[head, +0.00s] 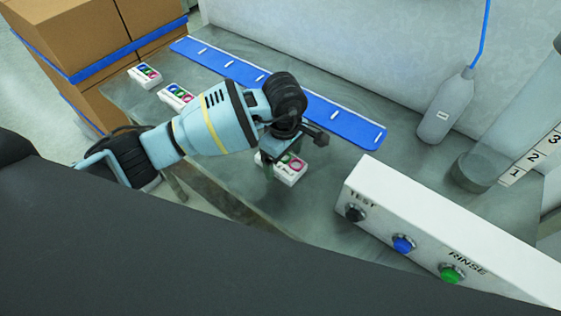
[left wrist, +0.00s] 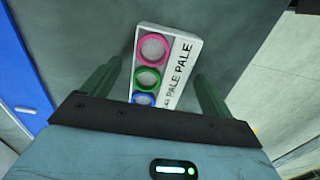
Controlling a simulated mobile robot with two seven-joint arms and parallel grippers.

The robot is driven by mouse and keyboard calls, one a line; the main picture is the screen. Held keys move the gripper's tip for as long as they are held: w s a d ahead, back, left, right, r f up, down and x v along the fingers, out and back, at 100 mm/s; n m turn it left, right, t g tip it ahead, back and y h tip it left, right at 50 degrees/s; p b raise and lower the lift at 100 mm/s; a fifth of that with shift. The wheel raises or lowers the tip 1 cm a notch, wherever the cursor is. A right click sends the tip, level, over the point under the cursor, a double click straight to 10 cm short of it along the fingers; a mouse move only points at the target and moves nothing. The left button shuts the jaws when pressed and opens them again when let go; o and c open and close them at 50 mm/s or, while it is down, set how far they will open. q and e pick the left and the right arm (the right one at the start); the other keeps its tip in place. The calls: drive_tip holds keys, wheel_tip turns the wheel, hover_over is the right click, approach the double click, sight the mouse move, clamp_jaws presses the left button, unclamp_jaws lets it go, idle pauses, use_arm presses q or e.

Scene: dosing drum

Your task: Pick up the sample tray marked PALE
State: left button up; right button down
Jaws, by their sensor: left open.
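The sample tray marked PALE (left wrist: 182,62) is a small white block with a pink, a green and a blue ring in a row. In the left wrist view it lies between the two fingers of my left gripper (left wrist: 155,85), with its near end hidden by the gripper body. The fingers stand apart, one on each side of the tray. In the head view my left gripper (head: 283,160) points down over this tray (head: 292,174) on the metal table, and the arm hides part of it. My right gripper is not in view.
Two similar trays (head: 145,75) (head: 176,96) stand further left on the table (head: 130,97). A long blue strip (head: 335,118) runs behind. A white button box (head: 385,215) stands to the right. A grey bottle (head: 445,112) and a clear cylinder (head: 505,125) stand at the back right.

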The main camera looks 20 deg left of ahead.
sight(281, 163)
use_arm(q)
drive_tip(key=c, duration=1.1)
drive_tip(key=shift+r, duration=0.1)
drive_tip(key=shift+r, duration=0.4)
drive_tip(key=r, duration=0.2)
drive_tip(key=shift+s+a+r, duration=0.15)
drive_tip(key=shift+s+r, duration=0.2)
drive_tip(key=s+a, duration=0.2)
drive_tip(key=s, duration=0.2)
drive_tip(key=s+a+r, duration=0.1)
drive_tip(key=s, duration=0.4)
drive_tip(key=s+a, duration=0.2)
drive_tip(key=s, duration=0.3)
drive_tip(key=shift+s+a+r+b, duration=0.1)
drive_tip(key=shift+a+r+b, duration=0.1)
drive_tip(key=shift+a+b, duration=0.1)
